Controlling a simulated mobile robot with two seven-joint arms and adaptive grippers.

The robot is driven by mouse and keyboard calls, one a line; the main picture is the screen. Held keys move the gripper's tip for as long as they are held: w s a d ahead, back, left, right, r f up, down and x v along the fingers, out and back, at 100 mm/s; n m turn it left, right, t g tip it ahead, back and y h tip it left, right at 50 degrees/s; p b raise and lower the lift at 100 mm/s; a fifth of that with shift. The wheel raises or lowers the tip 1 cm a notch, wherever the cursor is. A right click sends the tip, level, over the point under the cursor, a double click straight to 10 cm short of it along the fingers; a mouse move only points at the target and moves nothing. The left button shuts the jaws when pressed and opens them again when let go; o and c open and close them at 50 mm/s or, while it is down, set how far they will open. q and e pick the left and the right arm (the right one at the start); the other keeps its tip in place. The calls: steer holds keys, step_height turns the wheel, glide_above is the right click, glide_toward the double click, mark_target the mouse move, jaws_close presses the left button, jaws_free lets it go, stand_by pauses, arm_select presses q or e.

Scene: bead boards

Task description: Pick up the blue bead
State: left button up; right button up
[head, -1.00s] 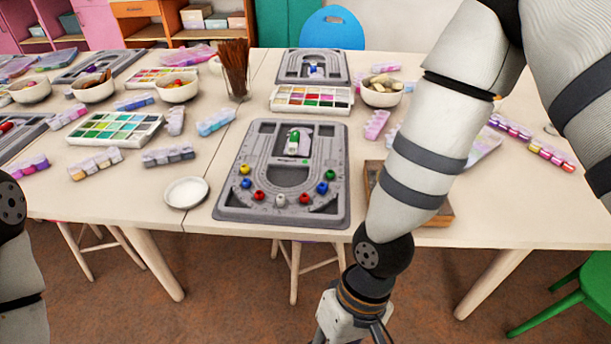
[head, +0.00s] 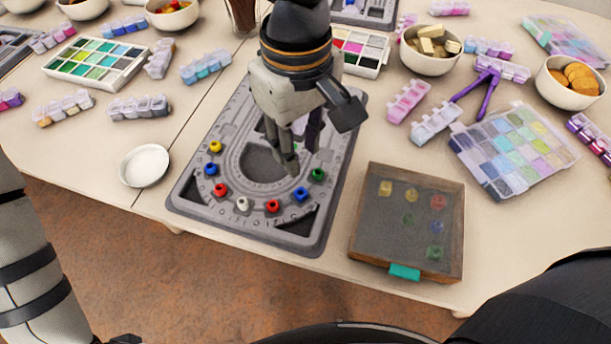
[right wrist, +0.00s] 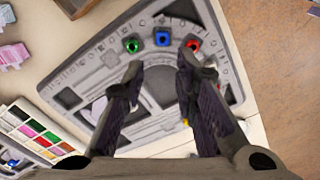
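A blue bead (head: 301,194) sits at the near right of the grey bead board (head: 190,203), between a red bead (head: 273,206) and a green bead (head: 317,174). Another blue bead (head: 211,169) sits at the board's left side. My right gripper (head: 300,168) is over the board, behind the right-hand blue bead. In the right wrist view the fingers of my right gripper (right wrist: 162,62) are apart with nothing between the tips. The blue bead (right wrist: 162,37) shows just beyond the gap, with the green and red beads either side. My left arm shows at the left; its fingers do not.
A yellow bead (head: 215,146), a red bead (head: 221,189) and a white bead (head: 242,204) are also on the board. A wooden tray (head: 455,240) holding several beads stands at its right. A white dish (head: 145,165) stands at its left.

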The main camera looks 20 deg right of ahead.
mark_target(301, 188)
steer(key=f, duration=0.3)
steer(key=f+b, duration=0.1)
steer(key=f, duration=0.6)
steer(key=shift+s+a+f, duration=0.1)
steer(key=shift+s+f, duration=0.2)
steer(key=shift+s, duration=0.05)
arm_select(q)
steer(key=shift+s+a+f+g, duration=0.1)
steer(key=shift+s+f+g, duration=0.3)
steer(key=shift+s+f, duration=0.55)
arm_select(e)
steer(key=c, duration=0.4)
